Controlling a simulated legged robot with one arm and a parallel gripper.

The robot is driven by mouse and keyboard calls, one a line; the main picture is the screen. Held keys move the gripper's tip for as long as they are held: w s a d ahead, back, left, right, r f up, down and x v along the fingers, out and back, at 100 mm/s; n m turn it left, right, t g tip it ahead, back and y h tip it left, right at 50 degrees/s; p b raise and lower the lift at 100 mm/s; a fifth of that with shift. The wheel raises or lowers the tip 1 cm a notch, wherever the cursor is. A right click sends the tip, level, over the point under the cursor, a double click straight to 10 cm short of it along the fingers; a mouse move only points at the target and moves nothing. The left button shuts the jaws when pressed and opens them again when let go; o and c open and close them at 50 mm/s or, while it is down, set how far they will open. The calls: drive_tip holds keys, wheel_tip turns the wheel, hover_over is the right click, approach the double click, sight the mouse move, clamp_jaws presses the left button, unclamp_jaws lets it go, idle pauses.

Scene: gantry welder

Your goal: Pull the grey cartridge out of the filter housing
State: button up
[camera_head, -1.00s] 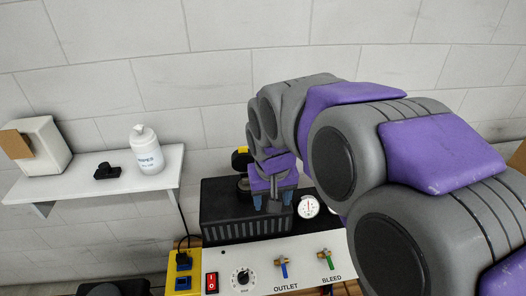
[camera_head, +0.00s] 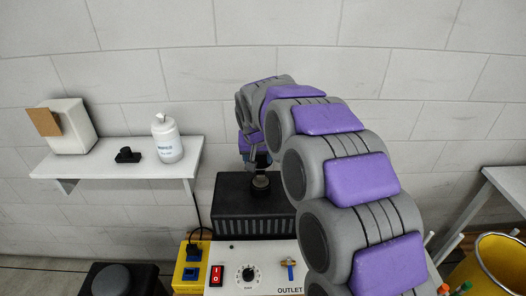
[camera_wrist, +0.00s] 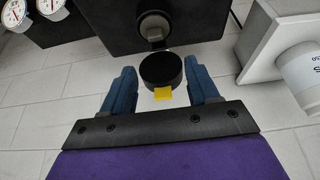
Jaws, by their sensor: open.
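The filter housing appears to be the black ribbed box (camera_head: 240,205), which is also at the top of the wrist view (camera_wrist: 98,22). The grey cartridge (camera_wrist: 153,30) shows as a small grey block in a round dark port on this box. The port's dark collar shows in the head view, just under my gripper (camera_head: 259,162). In the wrist view my gripper (camera_wrist: 160,72) is open, one blue finger each side of a black disc (camera_wrist: 160,66) with a yellow tab. I cannot tell whether the fingers touch the disc. The cartridge lies past the fingertips.
A white panel (camera_head: 262,258) with a red switch, a dial and a blue-handled valve is in front of the box. A shelf (camera_head: 110,168) with a white bottle (camera_head: 167,140) is at left. Gauges (camera_wrist: 30,20) stand beside the box. A yellow bin (camera_head: 490,265) is at lower right.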

sight(261, 175)
drive_tip(key=x, duration=0.3)
drive_tip(key=d+b+x, duration=0.1)
drive_tip(key=x, duration=0.2)
drive_tip(key=d+x, duration=0.1)
drive_tip(key=x, duration=0.2)
drive_tip(key=shift+f, duration=0.15)
drive_tip(key=shift+w+a+f+b, duration=0.25)
drive_tip(key=shift+w+a+f, duration=0.1)
drive_tip(key=shift+f, duration=0.25)
drive_tip(key=shift+w+a+f+b, duration=0.2)
drive_tip(key=shift+w+a+f, duration=0.1)
drive_tip(key=shift+f, duration=0.35)
drive_tip(key=shift+a+f, duration=0.25)
drive_tip(key=shift+a, duration=0.15)
drive_tip(key=shift+d+r, duration=0.1)
drive_tip(key=shift+d, duration=0.75)
drive_tip(key=shift+c, duration=2.3)
drive_tip(key=shift+a, duration=0.6)
drive_tip(key=c, duration=0.5)
drive_tip(key=shift+c, duration=0.6)
drive_tip(key=shift+d, duration=0.25)
clamp_jaws()
drive_tip(key=shift+r, duration=0.15)
